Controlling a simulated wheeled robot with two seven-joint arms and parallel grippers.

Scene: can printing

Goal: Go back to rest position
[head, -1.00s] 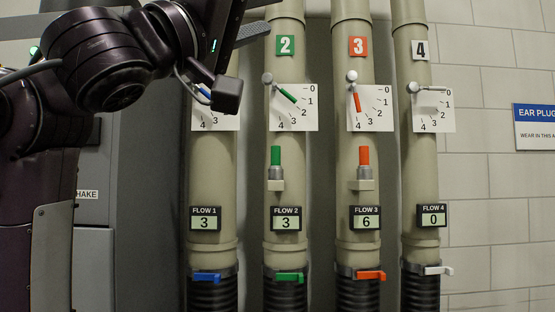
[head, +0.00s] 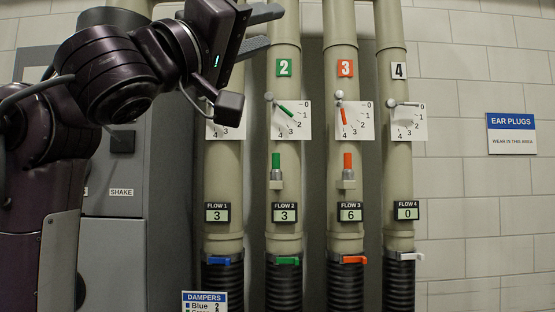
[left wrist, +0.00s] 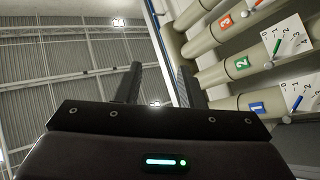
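My left gripper (head: 276,27) is at the top of the head view, in front of the pipes near number 2. Its two dark fingers are apart with nothing between them. The left wrist view also shows the fingers (left wrist: 160,68) spread and empty, with the roof behind and the pipes to the right. My left arm is bent and raised at the left of the head view. My right gripper is not in view.
Several beige pipes with dials and flow displays stand ahead, including flow 3 display (head: 351,211). A grey cabinet (head: 115,250) marked SHAKE stands left, partly behind my arm. A dampers sign (head: 205,302) is at the bottom.

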